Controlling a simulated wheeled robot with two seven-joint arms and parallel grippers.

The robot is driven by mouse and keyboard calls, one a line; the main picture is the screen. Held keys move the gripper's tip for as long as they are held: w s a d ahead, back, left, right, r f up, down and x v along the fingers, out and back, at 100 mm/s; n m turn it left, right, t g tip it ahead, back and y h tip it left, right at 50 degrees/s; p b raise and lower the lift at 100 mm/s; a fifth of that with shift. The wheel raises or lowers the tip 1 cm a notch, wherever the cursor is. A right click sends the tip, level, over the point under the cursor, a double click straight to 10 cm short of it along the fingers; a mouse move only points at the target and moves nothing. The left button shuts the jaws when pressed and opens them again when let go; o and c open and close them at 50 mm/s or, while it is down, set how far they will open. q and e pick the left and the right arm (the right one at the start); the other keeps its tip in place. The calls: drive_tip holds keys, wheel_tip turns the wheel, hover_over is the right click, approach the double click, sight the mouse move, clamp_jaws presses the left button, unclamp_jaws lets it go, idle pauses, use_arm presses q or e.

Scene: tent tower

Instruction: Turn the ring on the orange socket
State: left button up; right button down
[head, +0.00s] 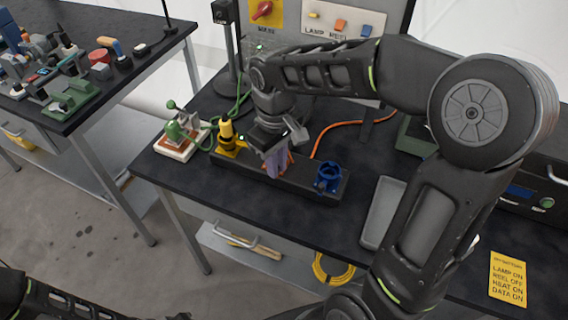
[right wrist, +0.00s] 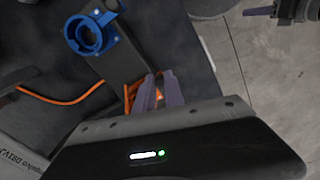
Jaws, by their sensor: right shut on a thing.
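The orange socket (head: 289,160) stands on a dark bar on the workbench, between a yellow socket (head: 228,138) and a blue socket (head: 328,177). My right gripper (head: 274,166) reaches down over it, fingers shut on its ring. In the right wrist view, a little orange (right wrist: 159,95) shows between the fingers (right wrist: 158,90); the ring itself is mostly hidden. My left arm shows at the bottom left of the head view, its gripper out of frame. What looks like my left gripper (right wrist: 262,11) is at the top right of the right wrist view, its opening unclear.
The blue socket (right wrist: 90,33) is close to my right gripper. An orange cable (head: 335,128) runs behind the bar. A green valve-like part (head: 182,128) stands left of the yellow socket. A grey tray (head: 381,212) and a yellow note card (head: 508,279) lie to the right.

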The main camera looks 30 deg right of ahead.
drive_tip(key=shift+w+a+m+b, duration=0.15)
drive_tip(key=shift+w+a+m, duration=0.2)
drive_tip(key=shift+m, duration=0.55)
drive_tip(key=shift+w+a+m+b, duration=0.15)
drive_tip(key=shift+w+a+m, duration=0.15)
drive_tip(key=shift+m, duration=0.6)
drive_tip(key=shift+w+a+m+b, duration=0.15)
drive_tip(key=shift+w+a+m, duration=0.2)
drive_tip(key=shift+m, duration=0.55)
drive_tip(key=c, duration=1.4)
unclamp_jaws()
drive_tip(key=shift+c, duration=0.2)
wheel_tip(320, 180, up, 8)
drive_tip(key=shift+f, duration=0.1)
